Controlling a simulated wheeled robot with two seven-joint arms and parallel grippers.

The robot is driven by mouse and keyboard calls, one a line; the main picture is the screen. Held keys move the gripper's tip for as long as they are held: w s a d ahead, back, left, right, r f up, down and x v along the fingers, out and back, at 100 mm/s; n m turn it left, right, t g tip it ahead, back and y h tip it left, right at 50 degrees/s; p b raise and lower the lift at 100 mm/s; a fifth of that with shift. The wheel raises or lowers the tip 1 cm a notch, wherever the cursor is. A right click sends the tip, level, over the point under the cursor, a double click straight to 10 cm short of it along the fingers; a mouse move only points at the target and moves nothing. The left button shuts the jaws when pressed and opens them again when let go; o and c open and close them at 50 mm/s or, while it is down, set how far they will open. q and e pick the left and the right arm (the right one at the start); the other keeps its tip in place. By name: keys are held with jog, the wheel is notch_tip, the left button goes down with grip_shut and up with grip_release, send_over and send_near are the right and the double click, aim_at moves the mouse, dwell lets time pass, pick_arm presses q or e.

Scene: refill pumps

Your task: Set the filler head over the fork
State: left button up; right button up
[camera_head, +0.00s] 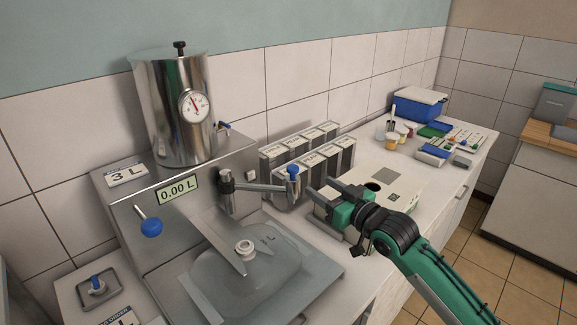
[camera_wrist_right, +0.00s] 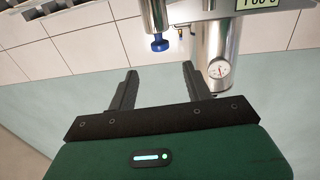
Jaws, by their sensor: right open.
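The filler head (camera_head: 292,186) is a metal cylinder with a blue knob on top, at the end of a swing arm (camera_head: 258,187) that points right from its post. The fork (camera_head: 220,243) is the slotted metal plate below and left of it, with the white neck (camera_head: 245,247) of a clear bag (camera_head: 250,280) at it. The head is out to the right of the fork. My right gripper (camera_head: 320,187) is open and empty, just right of the head. In the right wrist view, the blue knob (camera_wrist_right: 160,45) is beyond the gap between the fingers (camera_wrist_right: 154,80). My left gripper is out of view.
A steel tank (camera_head: 175,110) with a gauge stands on the machine, above a display (camera_head: 178,190) reading 0.00 L. A blue-ball lever (camera_head: 151,227) sticks out at the left. Labelled containers (camera_head: 310,155) stand behind the head. A cream box (camera_head: 385,185) is near my right wrist.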

aim_at(289, 166)
jog(key=p+x, duration=0.3)
jog(key=x, duration=0.9)
jog(key=shift+w+a+r+p, duration=0.1)
jog(key=shift+w+a+p, duration=0.1)
jog(key=shift+w+p, duration=0.15)
jog(key=shift+w+a, duration=0.35)
jog(key=shift+c, duration=0.2)
grip_shut()
